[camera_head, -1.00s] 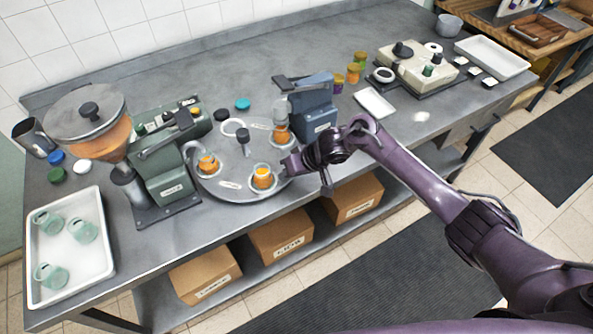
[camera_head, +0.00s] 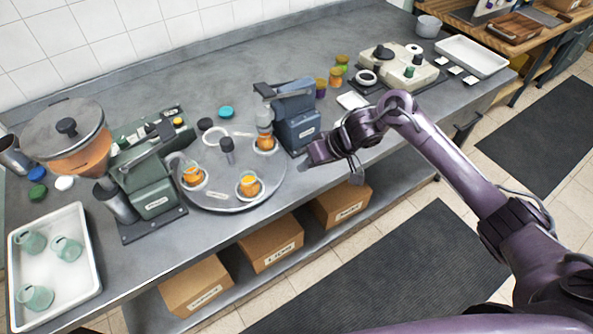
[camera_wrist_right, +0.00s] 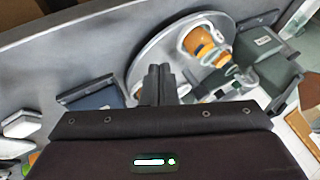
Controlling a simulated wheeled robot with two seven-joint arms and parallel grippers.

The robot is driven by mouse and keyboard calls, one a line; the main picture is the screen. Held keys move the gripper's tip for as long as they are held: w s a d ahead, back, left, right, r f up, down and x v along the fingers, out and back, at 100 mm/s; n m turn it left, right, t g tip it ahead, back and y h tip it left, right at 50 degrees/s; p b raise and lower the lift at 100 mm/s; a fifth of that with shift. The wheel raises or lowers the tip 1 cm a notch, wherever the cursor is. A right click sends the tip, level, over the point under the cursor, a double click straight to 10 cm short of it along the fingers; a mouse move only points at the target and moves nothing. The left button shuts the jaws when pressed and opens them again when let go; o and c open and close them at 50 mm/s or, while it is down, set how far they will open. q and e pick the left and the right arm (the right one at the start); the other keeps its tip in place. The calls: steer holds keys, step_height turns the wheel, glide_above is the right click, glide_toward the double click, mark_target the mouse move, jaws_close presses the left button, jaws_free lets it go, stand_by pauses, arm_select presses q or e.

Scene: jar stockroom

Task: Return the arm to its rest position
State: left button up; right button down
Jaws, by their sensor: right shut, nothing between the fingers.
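My right arm (camera_head: 455,165) is purple and reaches in from the right over the front of the grey bench. My right gripper (camera_head: 308,164) hangs just right of the round grey turntable (camera_head: 216,198), apart from the jars. In the right wrist view its dark fingers (camera_wrist_right: 158,84) are shut together with nothing between them. On the turntable stand glass jars with orange contents: one at the left (camera_head: 193,177), one at the front (camera_head: 249,186) and one at the blue-grey machine (camera_head: 265,143). My left gripper is out of view.
A green machine with a hopper (camera_head: 150,185) stands left of the turntable; the blue-grey machine (camera_head: 297,125) stands behind my gripper. A white tray (camera_head: 88,285) holds empty green jars. A small white tray (camera_head: 352,101) lies near my forearm. Cardboard boxes (camera_head: 270,243) sit below. The floor at front right is open.

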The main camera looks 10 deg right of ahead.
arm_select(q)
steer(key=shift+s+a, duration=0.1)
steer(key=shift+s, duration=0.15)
arm_select(e)
steer(key=shift+d+r, duration=0.25)
steer(key=shift+d, duration=0.15)
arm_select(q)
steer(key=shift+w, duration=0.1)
arm_select(e)
steer(key=shift+s+a, duration=0.1)
steer(key=shift+a, duration=0.1)
